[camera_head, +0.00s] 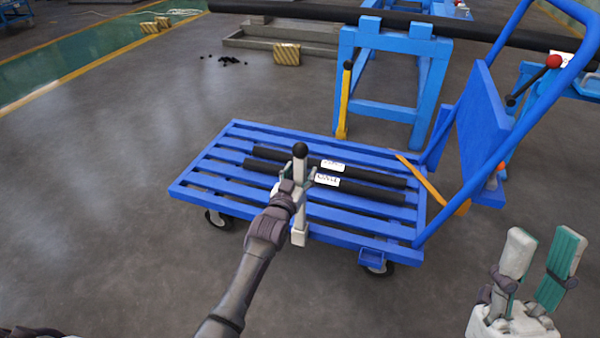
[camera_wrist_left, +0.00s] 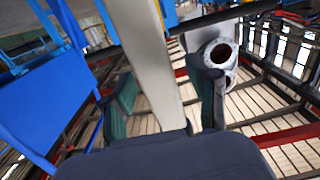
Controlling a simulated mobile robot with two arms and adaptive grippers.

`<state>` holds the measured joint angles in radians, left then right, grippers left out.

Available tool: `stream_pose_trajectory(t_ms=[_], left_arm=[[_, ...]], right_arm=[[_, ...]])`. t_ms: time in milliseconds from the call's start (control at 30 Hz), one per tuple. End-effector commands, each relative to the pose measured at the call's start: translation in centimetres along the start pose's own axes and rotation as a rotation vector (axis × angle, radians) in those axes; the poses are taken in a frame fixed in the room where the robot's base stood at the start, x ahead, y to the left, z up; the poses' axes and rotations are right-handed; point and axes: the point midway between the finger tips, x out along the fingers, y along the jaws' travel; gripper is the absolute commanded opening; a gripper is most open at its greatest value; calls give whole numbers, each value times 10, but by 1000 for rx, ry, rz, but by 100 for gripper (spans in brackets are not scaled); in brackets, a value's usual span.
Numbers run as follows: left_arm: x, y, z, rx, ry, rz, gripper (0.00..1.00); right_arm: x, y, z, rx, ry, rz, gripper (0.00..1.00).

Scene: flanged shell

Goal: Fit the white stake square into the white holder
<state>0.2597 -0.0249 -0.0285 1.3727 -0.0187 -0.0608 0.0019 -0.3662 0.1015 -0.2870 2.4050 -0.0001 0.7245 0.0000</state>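The white stake (camera_head: 299,205) stands upright at the near edge of the blue cart, with a black ball on top. Its foot meets a wider white block (camera_head: 298,237), seemingly the white holder; I cannot tell how far the stake is seated. My left gripper (camera_head: 299,178) is around the upper stake, one finger on each side. In the left wrist view, the pale stake (camera_wrist_left: 153,75) passes between the green-padded fingers (camera_wrist_left: 165,100), with gaps on both sides, so the gripper looks open. My right gripper (camera_head: 540,255) is open and empty at lower right.
The blue slatted cart (camera_head: 215,165) carries two black bars (camera_head: 365,192) behind the stake. Its blue handle (camera_head: 490,150) rises at the right. A blue stand (camera_head: 392,108) with an orange lever (camera_head: 344,105) is behind.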

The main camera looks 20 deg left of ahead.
Motion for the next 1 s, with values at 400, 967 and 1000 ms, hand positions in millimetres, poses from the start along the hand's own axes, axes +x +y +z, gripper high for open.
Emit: stream_pose_trajectory(t_ms=[400,967,1000], left_arm=[[-23,0,4,0,-6,0,59],[-117,0,1,0,-2,0,59],[-119,0,1,0,-2,0,59]], right_arm=[[0,0,1,1,-4,1,40],[0,0,1,0,-4,0,40],[0,0,1,0,-4,0,40]])
